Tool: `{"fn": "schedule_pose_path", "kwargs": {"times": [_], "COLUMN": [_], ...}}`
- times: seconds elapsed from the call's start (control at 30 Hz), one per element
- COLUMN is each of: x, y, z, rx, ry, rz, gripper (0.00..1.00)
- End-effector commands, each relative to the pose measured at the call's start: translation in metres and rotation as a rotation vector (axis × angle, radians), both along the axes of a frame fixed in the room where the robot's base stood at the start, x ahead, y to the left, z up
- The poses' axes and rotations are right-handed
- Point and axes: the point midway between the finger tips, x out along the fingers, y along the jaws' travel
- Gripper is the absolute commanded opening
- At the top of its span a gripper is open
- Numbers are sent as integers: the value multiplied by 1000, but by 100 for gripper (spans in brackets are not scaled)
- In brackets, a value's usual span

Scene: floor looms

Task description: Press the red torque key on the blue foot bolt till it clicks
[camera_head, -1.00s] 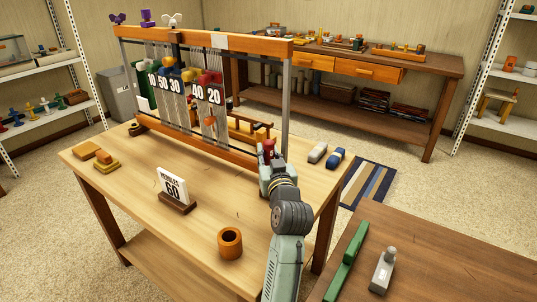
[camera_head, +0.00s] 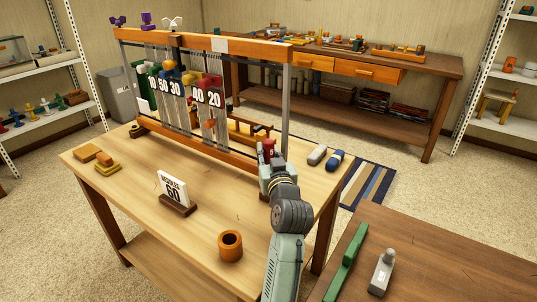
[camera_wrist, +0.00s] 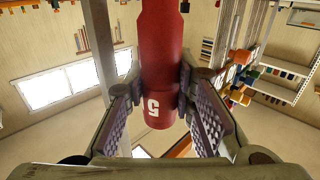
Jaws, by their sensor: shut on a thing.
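The red torque key (camera_head: 267,147) stands upright in my gripper (camera_head: 272,172), at the right end of the wooden floor loom (camera_head: 215,150) on the light table. In the wrist view the key (camera_wrist: 161,50) is a red cylinder with a white 5 on it, between the two grey ridged pads of my gripper (camera_wrist: 161,100). The pads are shut on it. I cannot make out the blue foot bolt or whether the key touches it; my gripper and the key hide that spot.
A darker table (camera_head: 430,265) is at the lower right. The front of the light table is mostly clear.

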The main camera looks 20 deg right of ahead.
Motion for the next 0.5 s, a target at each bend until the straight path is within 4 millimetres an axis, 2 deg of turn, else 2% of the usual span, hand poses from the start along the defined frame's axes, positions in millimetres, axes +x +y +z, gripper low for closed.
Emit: {"fn": "schedule_pose_path", "kwargs": {"times": [0.03, 0.5], "x": [0, 0], "y": [0, 0], "z": [9, 43], "rx": [-1, -2], "ry": [-3, -7], "rz": [0, 0], "gripper": [0, 0]}}
